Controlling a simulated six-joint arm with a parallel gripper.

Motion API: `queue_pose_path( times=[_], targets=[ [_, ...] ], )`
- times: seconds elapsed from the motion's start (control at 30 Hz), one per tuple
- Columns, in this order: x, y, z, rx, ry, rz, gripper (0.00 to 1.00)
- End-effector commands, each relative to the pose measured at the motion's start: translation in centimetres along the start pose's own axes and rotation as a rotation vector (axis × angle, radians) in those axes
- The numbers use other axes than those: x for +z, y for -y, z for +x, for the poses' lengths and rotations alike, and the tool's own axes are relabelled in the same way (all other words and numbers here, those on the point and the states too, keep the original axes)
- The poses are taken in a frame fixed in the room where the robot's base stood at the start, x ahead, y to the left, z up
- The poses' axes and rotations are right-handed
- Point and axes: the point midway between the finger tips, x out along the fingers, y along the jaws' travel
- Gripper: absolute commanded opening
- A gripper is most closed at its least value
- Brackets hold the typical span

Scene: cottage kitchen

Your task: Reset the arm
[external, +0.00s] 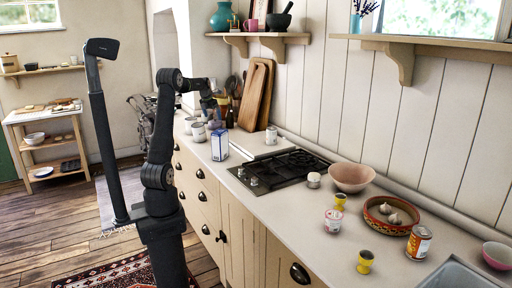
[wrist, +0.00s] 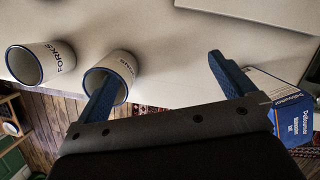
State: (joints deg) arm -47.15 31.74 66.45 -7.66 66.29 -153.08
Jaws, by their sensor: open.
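My gripper (external: 211,108) is over the far end of the counter, pointing down, with its fingers apart and nothing seen between them. In the wrist view, my gripper (wrist: 163,72) has two blue fingers spread wide. A second canister marked FORKS (wrist: 58,62) stands further left. A blue and white box (wrist: 284,95) is beside the right finger; the box (external: 220,145) stands upright on the counter in the external view.
The counter (external: 300,215) holds a black hob (external: 280,168), a pink bowl (external: 352,177), a patterned dish with garlic (external: 378,222), cans and yellow egg cups. Wooden boards (external: 254,95) lean on the wall. A shelf (external: 258,36) is above the counter.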

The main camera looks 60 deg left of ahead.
Motion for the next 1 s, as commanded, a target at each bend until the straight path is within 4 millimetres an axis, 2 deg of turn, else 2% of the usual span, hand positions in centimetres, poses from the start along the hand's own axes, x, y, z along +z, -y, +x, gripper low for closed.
queue_pose_path(
  times=[0.03, 0.5, 1.0],
  targets=[
    [0.3, 1.2, 0.1, -0.007, -0.001, 0.023, 1.00],
    [2.0, 10.4, 0.6, -0.063, -0.004, 0.202, 1.00],
    [2.3, 20.4, 0.7, -0.122, -0.006, 0.397, 1.00]
  ],
)
